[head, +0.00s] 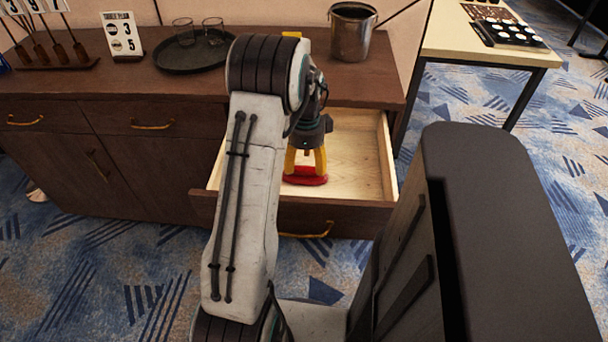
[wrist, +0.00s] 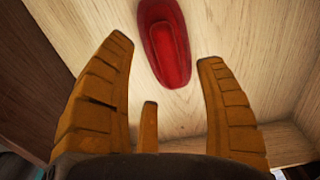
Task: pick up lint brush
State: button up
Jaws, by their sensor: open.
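The lint brush looks to be the red, elongated item (head: 306,178) lying on the light wooden floor of an open drawer (head: 352,180). In the wrist view the red item (wrist: 168,45) is at the top centre, with a darker rim around a brighter red middle; its top end is cut by the frame. My gripper (head: 305,172) reaches down into the drawer over it. The yellow fingers (wrist: 167,55) are open and spread, with the red item beyond and between their tips. Nothing is held. Part of the drawer's left side is hidden behind my arm.
The drawer's walls and front edge surround my gripper. On the dark cabinet top stand a round tray (head: 178,60) with two glasses, a metal bucket (head: 352,32) and a number sign (head: 123,36). A light table (head: 480,45) is at right.

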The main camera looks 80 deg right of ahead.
aim_at(305, 169)
jog(key=shift+w+d+f, duration=0.1)
jog(key=shift+d+f, duration=0.1)
jog(key=shift+f, duration=1.55)
jog(key=c, duration=1.3)
jog(key=shift+r, duration=0.15)
grip_shut()
jog(key=shift+r, duration=0.6)
jog(key=r, duration=0.3)
jog(key=shift+s+d+r, duration=0.1)
jog(key=shift+s+d, duration=0.15)
jog(key=shift+d, duration=0.05)
jog(key=s+d+r+p, duration=0.3)
jog(key=s+d+r, duration=0.3)
jog(key=s+d, duration=0.1)
jog(key=shift+d+r, duration=0.15)
jog(key=shift+d, duration=0.4)
